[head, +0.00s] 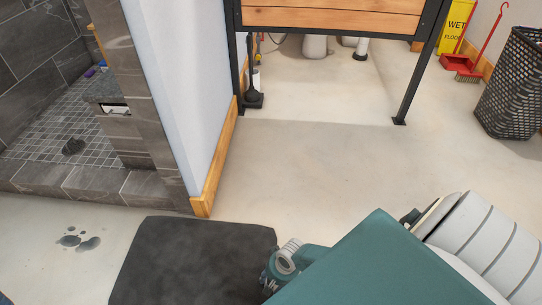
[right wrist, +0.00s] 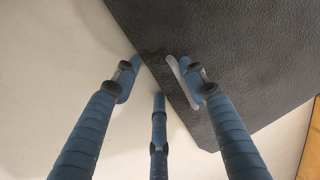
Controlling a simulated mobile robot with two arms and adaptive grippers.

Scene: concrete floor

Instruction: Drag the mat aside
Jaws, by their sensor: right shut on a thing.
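The dark grey mat (head: 190,262) lies on the floor at the bottom of the head view, left of centre. In the right wrist view the mat (right wrist: 240,60) shows its textured surface, with an edge and a corner by the fingers. My right gripper (right wrist: 155,75) is shut on the mat at this edge, with fingers on both sides of it. In the head view my right arm covers the mat's right side and hides the fingertips. My left gripper is in neither view.
A tiled shower (head: 70,130) with a raised kerb and a white wall end (head: 175,90) stand beyond the mat at left. A dark wet spot (head: 78,240) lies left of it. Bare floor (head: 300,180) opens ahead. A black basket (head: 510,85) stands far right.

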